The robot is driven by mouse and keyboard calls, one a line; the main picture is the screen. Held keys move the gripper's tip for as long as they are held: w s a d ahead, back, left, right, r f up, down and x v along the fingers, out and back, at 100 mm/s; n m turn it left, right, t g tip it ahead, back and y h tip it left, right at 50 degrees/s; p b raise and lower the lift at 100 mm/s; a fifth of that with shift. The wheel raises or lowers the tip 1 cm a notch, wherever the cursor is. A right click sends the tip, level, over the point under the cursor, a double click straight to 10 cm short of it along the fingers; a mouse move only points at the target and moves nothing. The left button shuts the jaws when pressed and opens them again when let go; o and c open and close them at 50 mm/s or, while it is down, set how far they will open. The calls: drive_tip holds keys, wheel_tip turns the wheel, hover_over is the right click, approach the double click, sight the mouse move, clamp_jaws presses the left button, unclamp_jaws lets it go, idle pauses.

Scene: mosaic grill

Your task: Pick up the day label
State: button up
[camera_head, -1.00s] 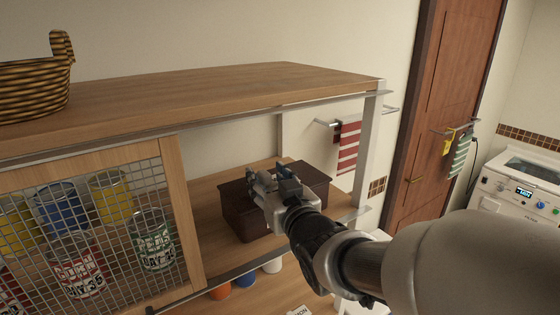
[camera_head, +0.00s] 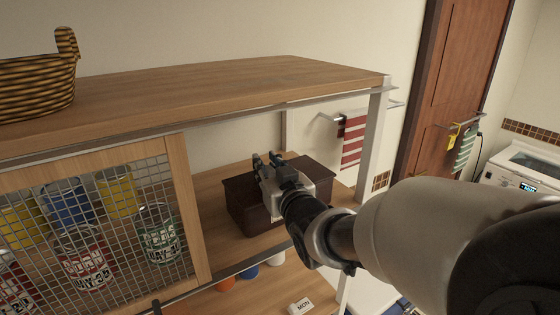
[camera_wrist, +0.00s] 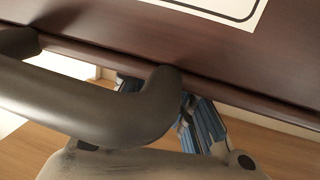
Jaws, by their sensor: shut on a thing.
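A small white label (camera_head: 299,307) with dark letters, seemingly "MON", lies on the lower wooden surface near the bottom of the head view. A dark brown box (camera_head: 240,186) stands on the middle shelf. My gripper (camera_head: 267,163) is at the box, and my arm covers part of its front. In the wrist view the dark brown panel (camera_wrist: 90,25) with a raised edge is close to the fingers. A white panel with a black border (camera_wrist: 235,7) shows on it. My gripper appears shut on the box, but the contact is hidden.
The shelf top (camera_head: 220,85) is above the gripper, with a shelf post (camera_head: 370,150) to its right. A mesh door (camera_head: 100,230) with cans behind it is to the left. A striped towel (camera_head: 352,140) hangs behind. A wicker basket (camera_head: 35,90) sits on top.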

sight(268, 166)
drive_tip(key=shift+c, duration=1.2)
wheel_tip(268, 166, up, 10)
drive_tip(key=shift+r, duration=0.1)
clamp_jaws()
drive_tip(key=shift+o, duration=1.4)
unclamp_jaws()
clamp_jaws()
